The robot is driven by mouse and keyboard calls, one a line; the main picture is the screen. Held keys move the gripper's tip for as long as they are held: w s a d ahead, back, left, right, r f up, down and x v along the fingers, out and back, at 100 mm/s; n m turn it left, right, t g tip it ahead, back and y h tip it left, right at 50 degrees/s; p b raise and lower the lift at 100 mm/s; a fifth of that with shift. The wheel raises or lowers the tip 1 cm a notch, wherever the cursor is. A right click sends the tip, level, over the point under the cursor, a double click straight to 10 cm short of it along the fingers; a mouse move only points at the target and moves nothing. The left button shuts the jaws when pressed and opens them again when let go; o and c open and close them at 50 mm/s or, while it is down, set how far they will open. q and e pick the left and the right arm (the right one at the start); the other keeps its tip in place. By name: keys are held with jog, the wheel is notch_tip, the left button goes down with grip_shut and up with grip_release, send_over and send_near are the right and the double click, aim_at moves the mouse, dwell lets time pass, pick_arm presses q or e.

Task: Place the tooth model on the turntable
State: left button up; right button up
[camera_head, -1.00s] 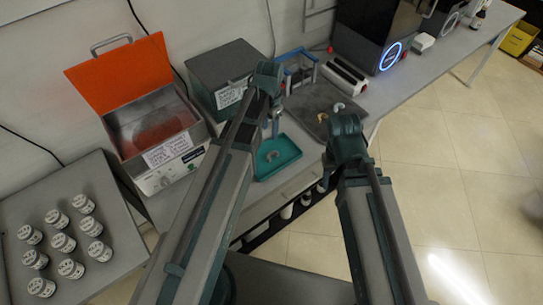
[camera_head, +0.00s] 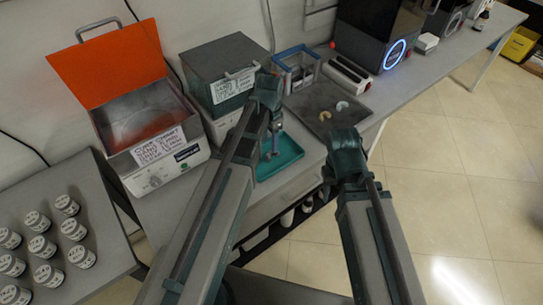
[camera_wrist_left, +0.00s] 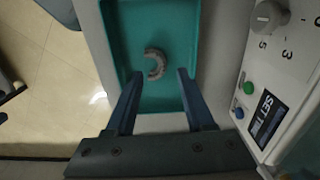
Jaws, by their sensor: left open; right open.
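A grey, horseshoe-shaped tooth model (camera_wrist_left: 155,64) lies in a teal tray (camera_wrist_left: 120,40) in the left wrist view. The tray also shows in the head view (camera_head: 290,158), where my left gripper hides the model. My left gripper (camera_wrist_left: 160,74) is open and empty, its fingertips over the tray, one on each side below the model in the picture. In the head view my left gripper (camera_head: 272,148) points down over the tray. My right gripper (camera_head: 330,178) is to the right of the tray, open, its fingers mostly hidden by the wrist. I cannot make out a turntable.
Two pale arch pieces (camera_head: 342,105) lie on a dark grey tray (camera_head: 310,98). An open box with an orange lid (camera_head: 110,68) and a grey lidded box (camera_head: 222,65) stand left. A blue frame (camera_head: 297,68) stands behind. Several labelled jars (camera_head: 42,246) are on the left table.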

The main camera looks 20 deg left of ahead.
aim_at(270, 151)
pick_arm(q)
jog(key=f+b, duration=0.4)
jog(key=f, duration=0.1)
jog(key=shift+w, duration=0.25)
jog(key=shift+r, duration=0.1)
grip_shut()
